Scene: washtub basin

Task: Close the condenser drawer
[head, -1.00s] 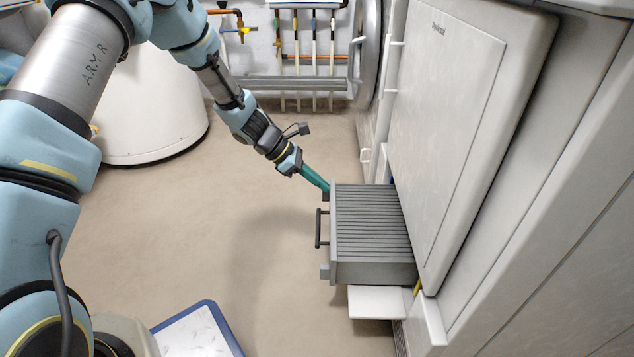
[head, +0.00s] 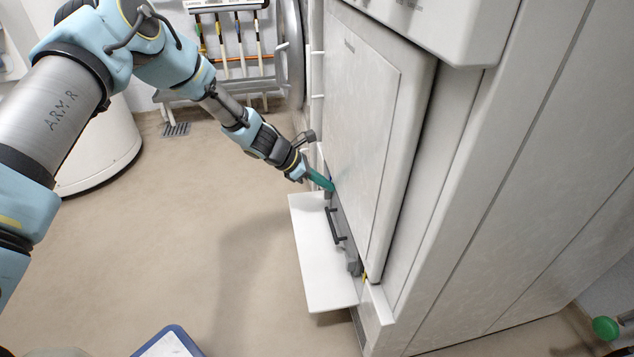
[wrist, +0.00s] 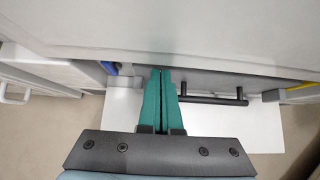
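The condenser drawer (head: 343,235) is a grey unit low in the white machine. Only its front and black bar handle (head: 334,226) show, close to the machine's face; its ribbed top is hidden. The handle also shows in the wrist view (wrist: 212,99). My gripper (head: 330,186) has teal fingers, which reach the far end of the drawer front. In the wrist view the fingers (wrist: 162,75) lie side by side, shut, with nothing seen between them. The tips meet the drawer front left of the handle; exact contact is hard to tell.
A white flap (head: 318,265) sticks out flat below the drawer. The tall white machine (head: 365,110) overhangs the drawer front. A blue-edged board (head: 168,342) lies on the floor at the bottom. The floor (head: 190,230) left of the flap is clear.

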